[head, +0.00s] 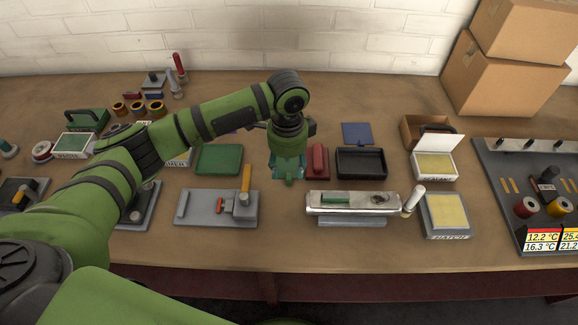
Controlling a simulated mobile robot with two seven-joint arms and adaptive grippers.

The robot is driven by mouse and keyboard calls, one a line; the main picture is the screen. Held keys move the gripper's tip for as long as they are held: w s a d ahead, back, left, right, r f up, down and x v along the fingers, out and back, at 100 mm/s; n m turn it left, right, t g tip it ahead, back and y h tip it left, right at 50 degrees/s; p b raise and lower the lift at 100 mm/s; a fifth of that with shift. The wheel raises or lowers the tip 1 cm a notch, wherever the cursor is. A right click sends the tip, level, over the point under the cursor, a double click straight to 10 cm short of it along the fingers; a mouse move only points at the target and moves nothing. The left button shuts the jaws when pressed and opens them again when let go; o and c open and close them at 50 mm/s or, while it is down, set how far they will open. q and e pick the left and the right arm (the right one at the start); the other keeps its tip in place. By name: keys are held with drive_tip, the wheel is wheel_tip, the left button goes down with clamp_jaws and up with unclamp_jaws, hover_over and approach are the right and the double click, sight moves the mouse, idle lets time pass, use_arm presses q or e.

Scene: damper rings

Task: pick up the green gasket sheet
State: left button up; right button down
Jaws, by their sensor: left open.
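A flat teal-green piece (301,171) lies on the table below my left gripper (289,177); it may be the green gasket sheet. My left gripper points down over it, with its jaws open, and covers most of it. I cannot tell whether the fingers touch it. A larger flat green tray or mat (219,159) lies to its left. My right gripper is not in view.
A red block (317,161) stands close to the right of the gripper, with a black tray (361,163) beyond it. A grey fixture with an orange handle (216,207) and a silver tray (352,203) stand in front. A blue sheet (357,133) lies behind.

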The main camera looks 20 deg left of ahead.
sight(288, 176)
use_arm(q)
drive_tip(key=f, duration=0.3)
drive_tip(key=shift+w+f+p, duration=0.2)
drive_tip(key=shift+f+p, duration=0.1)
drive_tip(key=shift+f, duration=0.35)
drive_tip(key=c, duration=0.3)
clamp_jaws()
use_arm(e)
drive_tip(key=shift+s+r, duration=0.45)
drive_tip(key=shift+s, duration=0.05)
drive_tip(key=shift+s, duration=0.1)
use_arm(q)
drive_tip(key=shift+r, duration=0.15)
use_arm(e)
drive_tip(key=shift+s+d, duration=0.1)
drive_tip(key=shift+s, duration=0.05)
